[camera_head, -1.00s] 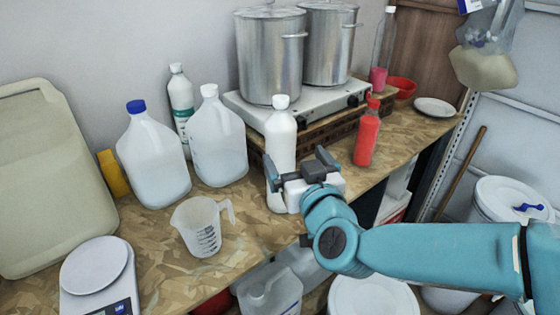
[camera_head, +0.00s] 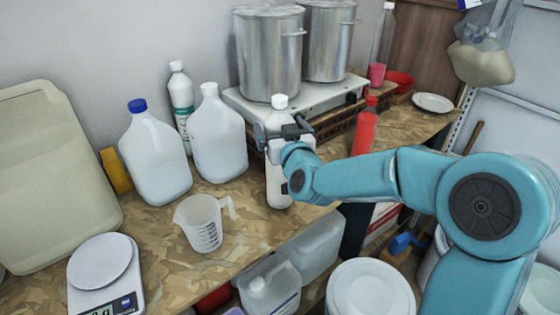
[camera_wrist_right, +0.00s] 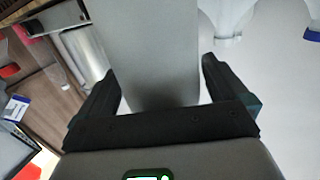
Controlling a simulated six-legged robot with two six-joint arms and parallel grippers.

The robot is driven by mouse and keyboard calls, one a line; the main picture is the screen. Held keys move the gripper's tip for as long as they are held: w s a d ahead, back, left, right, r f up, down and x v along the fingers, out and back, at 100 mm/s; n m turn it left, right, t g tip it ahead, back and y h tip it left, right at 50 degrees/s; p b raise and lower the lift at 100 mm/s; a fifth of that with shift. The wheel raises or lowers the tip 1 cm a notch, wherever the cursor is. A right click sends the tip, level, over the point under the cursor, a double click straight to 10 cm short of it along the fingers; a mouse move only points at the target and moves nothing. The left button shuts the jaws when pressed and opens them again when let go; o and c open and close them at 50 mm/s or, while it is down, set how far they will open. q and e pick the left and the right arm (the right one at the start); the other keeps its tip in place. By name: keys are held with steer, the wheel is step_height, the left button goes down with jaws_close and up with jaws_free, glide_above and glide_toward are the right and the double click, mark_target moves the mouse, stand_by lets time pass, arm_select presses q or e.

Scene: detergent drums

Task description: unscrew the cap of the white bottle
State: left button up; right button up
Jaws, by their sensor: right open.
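The white bottle (camera_head: 279,186) stands upright on the wooden worktop, in front of the stove, with its white cap (camera_head: 279,101) on top. My right gripper (camera_head: 279,130) is at the bottle's upper part, below the cap, and hides some of its middle. In the right wrist view a smooth grey-white surface, which looks like the bottle (camera_wrist_right: 155,40), lies between the open fingers (camera_wrist_right: 158,75), with a gap at each side. The cap cannot be made out there. My left gripper is in neither view.
Two large white jugs (camera_head: 155,160) (camera_head: 218,140) and a green-labelled bottle (camera_head: 181,95) stand to the left. A measuring jug (camera_head: 203,225) is in front. A red bottle (camera_head: 364,133) stands to the right, partly behind my arm. Steel pots (camera_head: 268,55) stand behind.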

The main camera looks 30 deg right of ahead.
mark_target(280, 97)
steer(key=shift+s+a, duration=0.1)
steer(key=shift+s, duration=0.05)
steer(key=shift+r, duration=0.15)
steer(key=c, duration=1.8)
jaws_close()
step_height(280, 97, up, 11)
steer(key=shift+f+p, duration=0.15)
steer(key=shift+p, duration=0.95)
step_height(280, 97, up, 9)
steer(key=p, duration=0.4)
steer(key=shift+r, duration=0.2)
